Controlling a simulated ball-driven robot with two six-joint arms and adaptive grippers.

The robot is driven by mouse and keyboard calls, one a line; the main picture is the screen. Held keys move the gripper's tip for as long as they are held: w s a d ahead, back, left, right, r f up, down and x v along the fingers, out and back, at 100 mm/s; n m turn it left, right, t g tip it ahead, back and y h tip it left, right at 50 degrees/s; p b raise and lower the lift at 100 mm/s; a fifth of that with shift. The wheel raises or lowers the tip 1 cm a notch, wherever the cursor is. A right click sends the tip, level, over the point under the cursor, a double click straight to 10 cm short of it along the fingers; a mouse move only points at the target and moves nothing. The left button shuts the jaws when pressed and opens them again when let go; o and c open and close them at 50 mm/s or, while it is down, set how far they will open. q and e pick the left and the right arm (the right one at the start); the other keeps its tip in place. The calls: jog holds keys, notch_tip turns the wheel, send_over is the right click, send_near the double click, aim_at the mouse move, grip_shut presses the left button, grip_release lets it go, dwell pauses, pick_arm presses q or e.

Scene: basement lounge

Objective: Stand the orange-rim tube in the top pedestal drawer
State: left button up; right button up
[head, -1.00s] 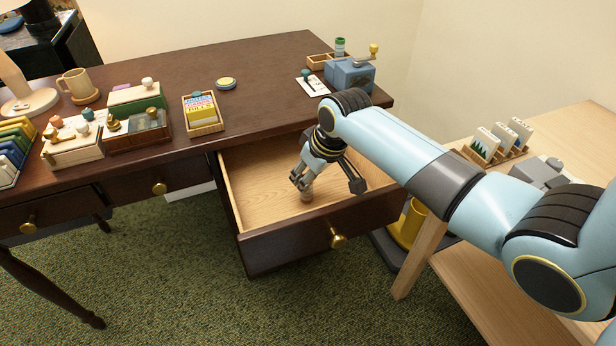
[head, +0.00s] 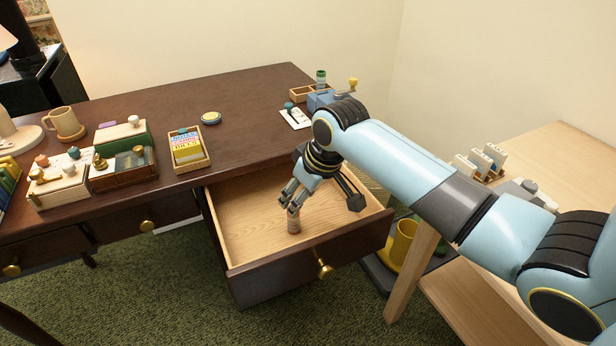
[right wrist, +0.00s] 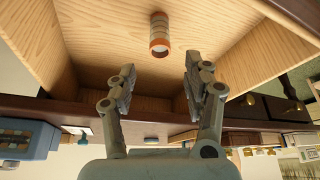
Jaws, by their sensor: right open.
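The orange-rim tube (head: 294,223) stands on the light wood floor of the open top pedestal drawer (head: 262,268), near its middle. In the right wrist view the tube (right wrist: 159,36) is pale with orange bands, appears upright, and has clear floor around it. My right gripper (head: 290,205) reaches down into the drawer just above the tube. Its fingers (right wrist: 160,63) are spread and empty, with the tube lying beyond the gap between their tips. My left gripper is not in view.
The dark desk top (head: 240,105) behind the drawer carries a card box (head: 187,150), a round tin (head: 211,118), wooden boxes, a mug (head: 64,123) and a blue box (head: 322,101). A pale wooden table (head: 560,160) stands at right. The drawer floor left of the tube is clear.

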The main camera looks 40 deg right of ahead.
jog(key=p+v, duration=0.1)
jog(key=v, duration=0.5)
dwell(0.3)
